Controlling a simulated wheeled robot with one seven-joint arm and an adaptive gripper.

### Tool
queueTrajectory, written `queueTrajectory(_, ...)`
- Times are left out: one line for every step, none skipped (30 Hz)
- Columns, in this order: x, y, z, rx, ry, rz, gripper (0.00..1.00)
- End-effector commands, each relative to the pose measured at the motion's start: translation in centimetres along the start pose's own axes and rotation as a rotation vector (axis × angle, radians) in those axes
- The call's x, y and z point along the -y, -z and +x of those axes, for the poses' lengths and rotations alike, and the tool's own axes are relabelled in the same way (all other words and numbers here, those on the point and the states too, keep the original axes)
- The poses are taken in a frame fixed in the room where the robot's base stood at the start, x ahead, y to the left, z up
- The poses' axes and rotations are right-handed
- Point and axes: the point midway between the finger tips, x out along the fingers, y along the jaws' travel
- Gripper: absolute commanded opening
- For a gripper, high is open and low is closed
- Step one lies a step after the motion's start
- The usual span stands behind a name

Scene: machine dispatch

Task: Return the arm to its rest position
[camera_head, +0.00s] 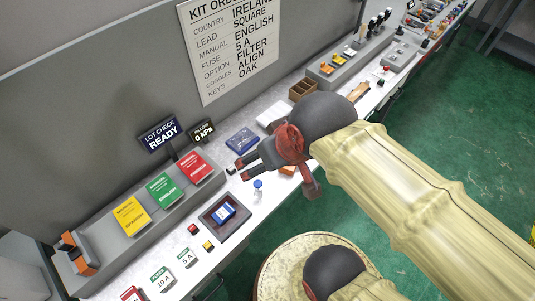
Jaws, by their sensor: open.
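My gripper (239,166) is in the middle of the view, at the end of my pale, sleeve-covered arm that reaches in from the lower right. Its two dark fingers point left and stand apart with nothing between them. It is over the bench (270,185), beside a blue booklet (242,139) and above a small blue-topped item (258,185). The height of the gripper over the bench is hard to tell.
A dark tray (207,222) with a blue item, coloured cards (131,215) on a grey rack and a brown divided box (303,89) stand along the bench. A kit order board (228,45) hangs behind. Green floor (440,140) is open at right.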

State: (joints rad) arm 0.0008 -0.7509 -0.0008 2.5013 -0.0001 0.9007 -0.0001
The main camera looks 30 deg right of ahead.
Motion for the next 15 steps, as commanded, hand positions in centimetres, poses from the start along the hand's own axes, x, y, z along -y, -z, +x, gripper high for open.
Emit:
queueTrajectory(0.0,0.0,0.0,0.000,0.000,0.000,0.82)
queueTrajectory(0.0,0.0,0.1,0.000,0.000,0.000,0.82)
queueTrajectory(0.0,-0.1,0.3,0.000,0.000,0.000,0.82)
queueTrajectory(0.0,-0.2,0.5,0.000,0.000,0.000,0.82)
queueTrajectory(0.0,-0.3,0.7,0.000,0.000,0.000,0.82)
queueTrajectory(0.0,-0.6,1.1,0.000,0.000,0.000,0.82)
queueTrajectory(0.0,-0.8,1.5,0.000,0.000,0.000,0.82)
queueTrajectory(0.0,-1.0,1.9,0.000,0.000,0.000,0.82)
queueTrajectory(0.0,-1.4,2.6,0.000,0.000,0.000,0.82)
queueTrajectory(0.0,-1.7,3.2,0.000,0.000,0.000,0.82)
queueTrajectory(0.0,-2.0,3.8,0.000,0.000,0.000,0.82)
queueTrajectory(0.0,-2.5,4.7,0.000,0.000,0.000,0.82)
queueTrajectory(0.0,-2.9,5.4,0.000,0.000,0.000,0.82)
queueTrajectory(0.0,-3.3,6.2,0.000,0.000,0.000,0.82)
queueTrajectory(0.0,-3.8,7.2,0.000,0.000,0.000,0.82)
